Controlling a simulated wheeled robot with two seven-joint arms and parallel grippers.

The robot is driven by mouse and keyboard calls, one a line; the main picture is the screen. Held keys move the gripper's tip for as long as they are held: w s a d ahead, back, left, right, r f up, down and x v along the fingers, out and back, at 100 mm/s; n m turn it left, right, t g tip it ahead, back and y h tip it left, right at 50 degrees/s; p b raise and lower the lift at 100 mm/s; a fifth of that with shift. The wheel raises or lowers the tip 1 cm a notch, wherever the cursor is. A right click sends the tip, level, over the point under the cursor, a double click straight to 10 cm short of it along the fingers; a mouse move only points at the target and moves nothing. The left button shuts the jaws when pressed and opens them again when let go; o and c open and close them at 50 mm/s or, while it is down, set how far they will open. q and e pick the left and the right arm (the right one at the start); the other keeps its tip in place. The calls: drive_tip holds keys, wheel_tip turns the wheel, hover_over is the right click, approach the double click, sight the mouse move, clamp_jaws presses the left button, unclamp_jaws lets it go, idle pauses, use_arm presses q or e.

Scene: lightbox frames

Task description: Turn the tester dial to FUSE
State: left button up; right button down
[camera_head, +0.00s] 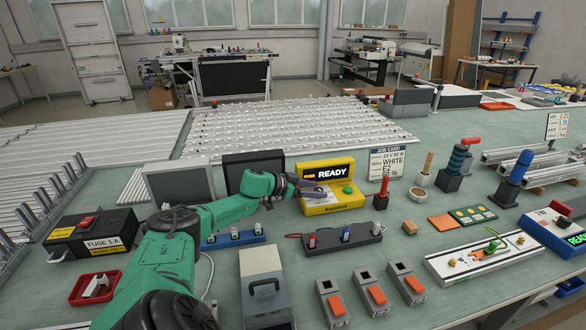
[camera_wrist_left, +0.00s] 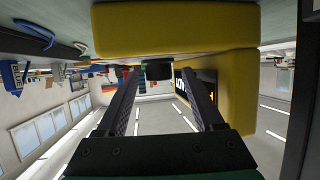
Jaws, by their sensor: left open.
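The yellow tester (camera_head: 333,199) stands on the green bench, its dark screen showing READY beside a small orange mark I cannot read clearly. A green button (camera_head: 348,189) is on its front. My left gripper (camera_head: 318,191) is at the left part of the tester's front and hides the dial there. In the left wrist view, which is turned over, the yellow tester body (camera_wrist_left: 170,30) fills the top. A dark dial (camera_wrist_left: 158,70) shows between the tips of my open left gripper (camera_wrist_left: 160,76); contact cannot be told. The dial's setting is not readable. My right gripper is out of view.
A red-handled stamp (camera_head: 381,195) and a job card (camera_head: 387,163) stand right of the tester. A dark holder (camera_head: 340,240) with small fuses lies in front. A grey box (camera_head: 265,285) and the FUSE 1 A box (camera_head: 90,234) are near my left arm.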

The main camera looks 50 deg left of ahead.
use_arm(q)
drive_tip(key=p+v, duration=0.2)
drive_tip(key=v, duration=0.4)
drive_tip(key=shift+r, duration=0.25)
drive_tip(key=p+v, duration=0.6)
drive_tip(key=p, duration=0.2)
drive_tip(key=shift+s, duration=0.35)
